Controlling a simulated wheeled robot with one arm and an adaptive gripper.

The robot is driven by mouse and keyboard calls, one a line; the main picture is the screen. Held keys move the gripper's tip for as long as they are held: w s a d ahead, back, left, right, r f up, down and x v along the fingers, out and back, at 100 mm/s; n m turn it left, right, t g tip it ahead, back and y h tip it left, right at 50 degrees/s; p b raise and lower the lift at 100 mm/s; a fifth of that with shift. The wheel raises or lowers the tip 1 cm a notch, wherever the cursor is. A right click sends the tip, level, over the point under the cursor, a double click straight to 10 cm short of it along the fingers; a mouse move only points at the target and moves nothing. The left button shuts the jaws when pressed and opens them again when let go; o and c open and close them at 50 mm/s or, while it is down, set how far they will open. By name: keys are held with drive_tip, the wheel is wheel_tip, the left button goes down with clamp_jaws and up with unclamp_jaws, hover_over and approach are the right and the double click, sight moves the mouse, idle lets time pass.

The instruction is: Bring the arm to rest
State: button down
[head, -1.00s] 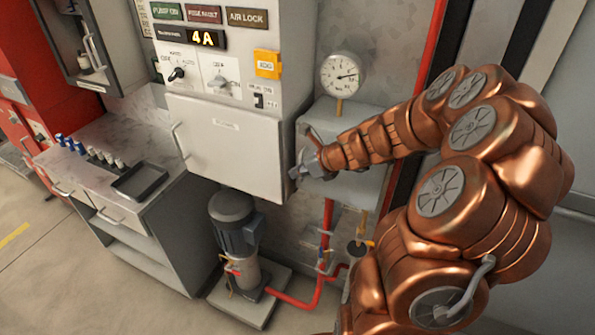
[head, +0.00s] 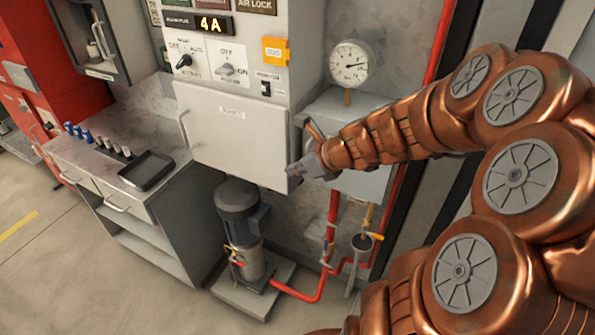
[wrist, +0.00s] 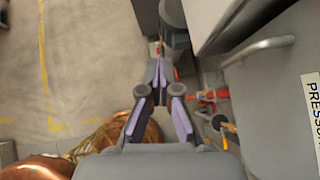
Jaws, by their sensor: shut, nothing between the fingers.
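My gripper (head: 303,168) is at the end of my copper-coloured arm, in front of the lower right edge of the control panel's white door (head: 232,140). In the wrist view my gripper (wrist: 158,78) points down past the pump toward the floor. Its two fingers meet at the tips and hold nothing. Whether the gripper touches the door or the grey box behind it, I cannot tell from the head view.
A grey pump (head: 240,225) with red pipes (head: 300,294) stands below the panel. A gauge (head: 350,63) sits above a grey box (head: 352,113). A counter with a black tray (head: 146,170) is at left. Open floor (head: 50,270) lies at lower left.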

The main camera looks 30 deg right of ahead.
drive_tip(key=shift+s+a+r+b, duration=0.15)
drive_tip(key=shift+s+a+r, duration=0.3)
drive_tip(key=shift+r, duration=0.15)
drive_tip(key=shift+s+a+r+b, duration=0.15)
drive_tip(key=shift+s+a+r, duration=0.3)
drive_tip(key=shift+r, duration=0.1)
drive_tip(key=s+a+f+n+g+y, duration=0.15)
drive_tip(key=s+a+n+g, duration=0.45)
drive_tip(key=s+a+n, duration=0.75)
drive_tip(key=s+d+n+g+h, duration=0.2)
drive_tip(key=s+n, duration=0.4)
drive_tip(key=n, duration=0.2)
drive_tip(key=s+d+f+n+g+h, duration=0.1)
drive_tip(key=s+d+n+g+h, duration=0.1)
drive_tip(key=s+n, duration=0.5)
drive_tip(key=shift+d+f+n+h, duration=0.3)
drive_tip(key=shift+d+n+h, duration=0.35)
drive_tip(key=shift+n, duration=0.6)
